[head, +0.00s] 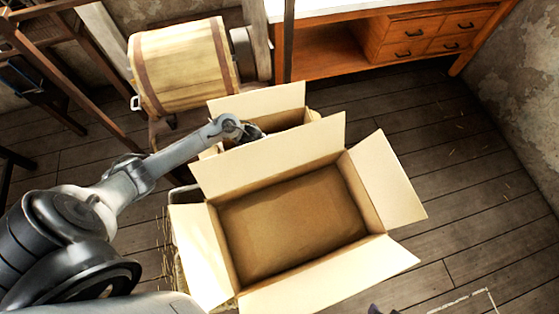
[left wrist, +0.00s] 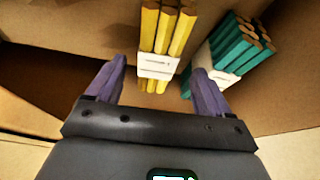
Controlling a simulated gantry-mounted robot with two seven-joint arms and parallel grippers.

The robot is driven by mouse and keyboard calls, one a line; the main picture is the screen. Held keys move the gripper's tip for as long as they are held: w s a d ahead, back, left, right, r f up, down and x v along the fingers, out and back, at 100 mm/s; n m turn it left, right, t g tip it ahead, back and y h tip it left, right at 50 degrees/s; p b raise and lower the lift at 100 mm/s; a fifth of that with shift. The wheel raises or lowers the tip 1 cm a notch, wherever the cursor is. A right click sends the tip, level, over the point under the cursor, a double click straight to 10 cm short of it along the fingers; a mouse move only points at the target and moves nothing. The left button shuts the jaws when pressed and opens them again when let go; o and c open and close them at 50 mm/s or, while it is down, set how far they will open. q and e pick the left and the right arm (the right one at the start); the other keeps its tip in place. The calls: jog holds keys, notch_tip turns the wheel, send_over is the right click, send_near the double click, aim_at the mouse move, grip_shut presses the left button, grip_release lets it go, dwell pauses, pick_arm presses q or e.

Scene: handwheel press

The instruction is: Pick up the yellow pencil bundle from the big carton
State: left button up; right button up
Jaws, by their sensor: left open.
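The yellow pencil bundle (left wrist: 168,30), wrapped in a white paper band, stands inside a carton in the left wrist view. My left gripper (left wrist: 158,67) is open, its purple fingers on either side of the bundle in the picture. I cannot tell whether the bundle lies between them in depth. In the head view my left gripper (head: 256,135) reaches into the rear carton (head: 257,100), mostly hidden behind the front carton's flap. The large front carton (head: 386,187) is open and looks empty. A small dark purple tip at the bottom edge looks like my right gripper (head: 377,310).
A teal pencil bundle (left wrist: 228,50) with a white band stands close to the right of the yellow one. A wooden barrel (head: 184,65) is behind on the left. An orange drawer cabinet (head: 400,40) stands at the back. The plank floor on the right is mostly clear.

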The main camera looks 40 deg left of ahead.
pick_arm(q)
jog(key=x, duration=0.1)
jog(key=b+x, duration=0.2)
jog(key=shift+w+d+f, duration=0.2)
jog(key=shift+w+d, duration=0.05)
jog(key=shift+d, duration=0.05)
jog(key=shift+w+d+f, duration=0.1)
jog(key=shift+w+f, duration=0.15)
jog(key=shift+f, duration=0.3)
jog(key=c, duration=1.2)
jog(key=shift+r, duration=0.1)
